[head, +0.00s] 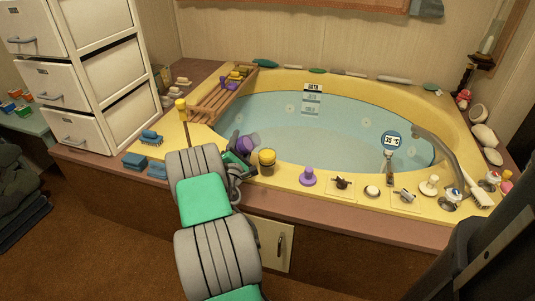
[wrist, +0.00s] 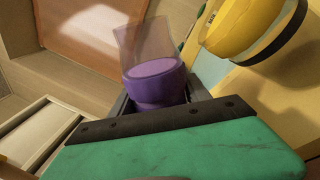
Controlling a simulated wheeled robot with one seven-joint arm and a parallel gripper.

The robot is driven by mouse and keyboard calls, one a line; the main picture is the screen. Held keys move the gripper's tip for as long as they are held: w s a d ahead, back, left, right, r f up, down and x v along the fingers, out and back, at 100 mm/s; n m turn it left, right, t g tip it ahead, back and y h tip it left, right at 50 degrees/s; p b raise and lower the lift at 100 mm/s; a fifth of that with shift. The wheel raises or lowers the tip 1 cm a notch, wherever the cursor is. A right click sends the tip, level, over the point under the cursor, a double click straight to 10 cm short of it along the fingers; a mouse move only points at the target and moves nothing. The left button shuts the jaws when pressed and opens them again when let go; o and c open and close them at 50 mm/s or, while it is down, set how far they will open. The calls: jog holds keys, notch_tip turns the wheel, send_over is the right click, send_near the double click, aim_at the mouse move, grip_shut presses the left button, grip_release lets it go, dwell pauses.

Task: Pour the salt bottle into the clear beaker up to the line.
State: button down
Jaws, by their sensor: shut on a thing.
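My gripper (head: 236,157) is at the tub's front rim, left of the yellow round item. It is shut on a purple vessel (wrist: 154,82) with see-through upper walls, which also shows in the head view (head: 249,143). Its lower part is purple with a paler flat top, and it is partly hidden by the jaws. I cannot tell whether this is the salt bottle or the clear beaker. No fill line can be made out. No other clear beaker can be made out in either view.
A yellow item with a dark band (head: 267,157) stands close right of my gripper. A purple knob-shaped item (head: 308,177) and small fittings line the front rim. A wooden rack (head: 213,108) crosses the tub's left end. The filled tub (head: 330,130) lies beyond.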

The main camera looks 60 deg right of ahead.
jog(key=shift+b, duration=0.3)
jog(key=shift+w+r+m+g+h+b, duration=0.15)
jog(key=shift+r+m+g+b, duration=0.1)
jog(key=shift+r+m+b, duration=0.65)
jog(key=shift+w+r+m+g+h+b, duration=0.15)
jog(key=shift+r+m+g+b, duration=0.3)
jog(key=shift+m, duration=0.85)
dwell(0.8)
jog(key=shift+s+d+r+m+b, duration=0.1)
jog(key=shift+s+r+m+b, duration=0.4)
jog(key=shift+s+m, duration=0.4)
dwell(0.9)
jog(key=shift+r+m+g+b, duration=0.3)
jog(key=shift+r+m+b, duration=0.35)
jog(key=shift+m, duration=0.65)
dwell(1.6)
